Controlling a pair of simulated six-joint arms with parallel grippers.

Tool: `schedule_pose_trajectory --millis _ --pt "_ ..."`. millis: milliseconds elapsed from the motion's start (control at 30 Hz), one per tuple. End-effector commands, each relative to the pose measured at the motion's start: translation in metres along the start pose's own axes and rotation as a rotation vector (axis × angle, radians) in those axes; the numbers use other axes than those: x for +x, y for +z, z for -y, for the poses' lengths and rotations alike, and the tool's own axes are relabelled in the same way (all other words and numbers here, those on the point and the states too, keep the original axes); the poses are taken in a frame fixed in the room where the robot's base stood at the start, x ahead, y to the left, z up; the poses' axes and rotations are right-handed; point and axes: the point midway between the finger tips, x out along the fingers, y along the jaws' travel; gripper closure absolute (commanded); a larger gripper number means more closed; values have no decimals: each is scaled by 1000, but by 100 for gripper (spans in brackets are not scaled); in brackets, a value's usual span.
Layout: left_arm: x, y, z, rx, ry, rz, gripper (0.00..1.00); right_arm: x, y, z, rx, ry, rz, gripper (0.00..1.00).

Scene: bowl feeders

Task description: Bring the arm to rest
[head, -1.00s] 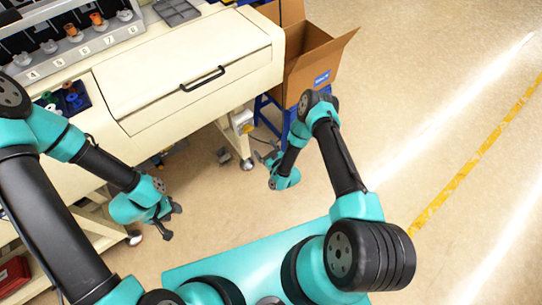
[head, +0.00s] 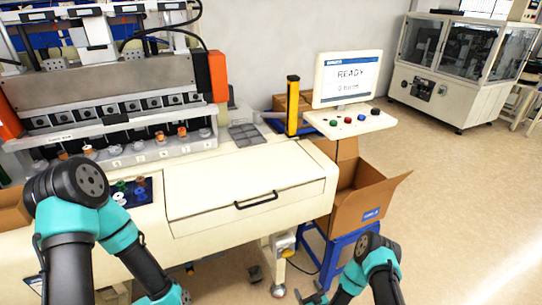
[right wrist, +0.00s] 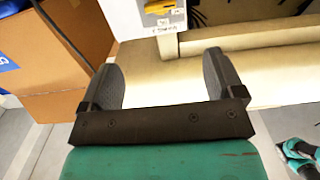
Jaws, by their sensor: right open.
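My right gripper (head: 314,294) is at the bottom edge of the head view, right of centre, in front of the machine and left of the blue stand. In the right wrist view its two dark fingers (right wrist: 162,78) are spread apart with nothing between them. My left arm (head: 130,250) comes in from the left and hangs down before the machine's front. Its wrist end is cut off by the bottom edge, so its jaws cannot be made out. A small teal and dark part (right wrist: 300,152) shows at the right edge of the right wrist view.
The cream machine (head: 250,185) with its drawer handle (head: 256,200) stands ahead. An open cardboard box (head: 365,195) sits on a blue stand (head: 338,245) to the right.

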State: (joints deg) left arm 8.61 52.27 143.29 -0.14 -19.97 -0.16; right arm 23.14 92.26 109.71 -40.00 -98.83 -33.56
Motion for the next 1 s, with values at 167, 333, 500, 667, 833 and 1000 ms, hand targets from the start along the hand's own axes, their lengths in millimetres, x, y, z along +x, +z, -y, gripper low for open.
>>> schedule_pose_trajectory --millis 167,333,500,667,833,1000 --pt "0 0 0 0 0 0 57 3 -14 -4 41 -38 150 13" --pt "0 0 0 0 0 0 57 -6 -33 -6 124 -68 389 13" --pt "0 0 0 0 0 0 57 -32 -57 -4 227 -67 641 13" --pt "0 0 0 0 0 0 57 -70 -85 2 339 -40 874 13" --pt "0 0 0 0 0 0 57 -122 -121 15 470 12 1118 13" --pt "0 0 0 0 0 0 57 -170 -154 29 582 69 1307 13"
